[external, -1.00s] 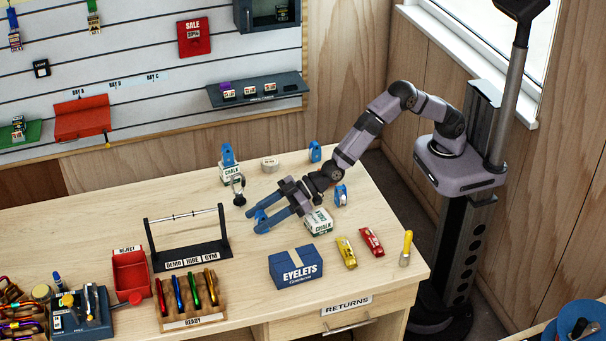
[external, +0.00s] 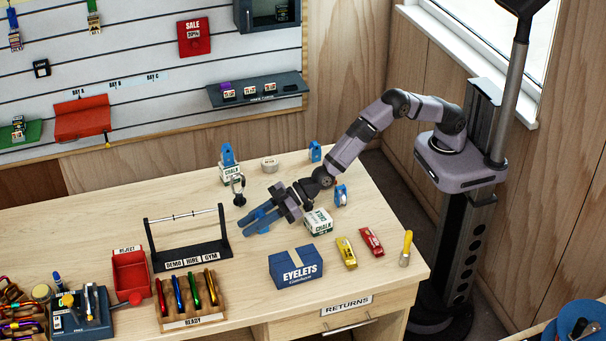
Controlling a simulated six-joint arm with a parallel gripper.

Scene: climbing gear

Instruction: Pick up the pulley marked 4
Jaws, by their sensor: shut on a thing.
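My gripper (external: 257,221) reaches low over the middle of the table, its blue fingers pointing left. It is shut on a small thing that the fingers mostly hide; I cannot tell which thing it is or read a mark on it. Blue pulley-like pieces stand at the back right (external: 315,151), right of my wrist (external: 340,195) and at the back left, by a chalk box (external: 228,155). Their numbers are too small to read. A dark metal piece with a ring (external: 238,190) stands just behind and left of my fingers.
A chalk box (external: 318,222) stands close under my wrist. A blue EYELETS box (external: 296,267) is in front, with a black rack (external: 190,256) to the left. A tape roll (external: 270,165) lies behind. Yellow (external: 346,253) and red (external: 371,241) pieces lie at the right.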

